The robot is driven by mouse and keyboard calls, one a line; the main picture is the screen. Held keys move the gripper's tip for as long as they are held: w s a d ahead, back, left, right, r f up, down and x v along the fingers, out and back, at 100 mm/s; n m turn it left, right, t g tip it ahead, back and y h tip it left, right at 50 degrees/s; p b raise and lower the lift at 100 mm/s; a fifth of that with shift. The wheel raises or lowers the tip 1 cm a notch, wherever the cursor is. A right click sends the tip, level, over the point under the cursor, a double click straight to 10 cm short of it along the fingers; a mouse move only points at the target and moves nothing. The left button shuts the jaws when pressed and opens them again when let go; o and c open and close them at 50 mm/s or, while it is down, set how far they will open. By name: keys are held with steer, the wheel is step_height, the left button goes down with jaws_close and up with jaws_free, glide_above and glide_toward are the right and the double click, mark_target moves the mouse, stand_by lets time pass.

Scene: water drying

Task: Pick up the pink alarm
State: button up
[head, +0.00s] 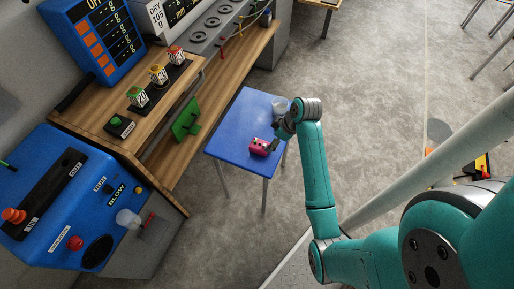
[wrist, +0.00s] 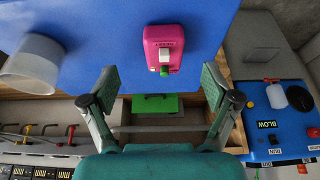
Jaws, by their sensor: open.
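The pink alarm (head: 259,147) is a small pink box on the blue table (head: 231,125), near its front right edge in the head view. In the wrist view the alarm (wrist: 164,43) shows a white switch and a green button, and it lies ahead of my gripper (wrist: 160,82), between the lines of the two fingers. My gripper (head: 279,137) is open and empty. In the head view it is just right of the alarm, at the table's right edge. The fingers do not enclose the alarm in the wrist view.
A clear cup (head: 280,104) stands on the table behind my gripper; it shows at left in the wrist view (wrist: 34,64). A wooden workbench with a green block (head: 186,119) and a blue blower machine (head: 75,215) are to the left. Open floor lies right of the table.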

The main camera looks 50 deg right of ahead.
mark_target(266, 145)
steer(key=shift+a+x, duration=0.15)
steer(key=shift+x, duration=1.85)
steer(key=shift+a+x, duration=0.15)
steer(key=shift+x, duration=1.8)
steer(key=shift+w, duration=0.1)
steer(key=shift+r, duration=0.1)
steer(key=c, duration=1.3)
steer(key=shift+c, duration=0.2)
steer(key=shift+r, duration=0.1)
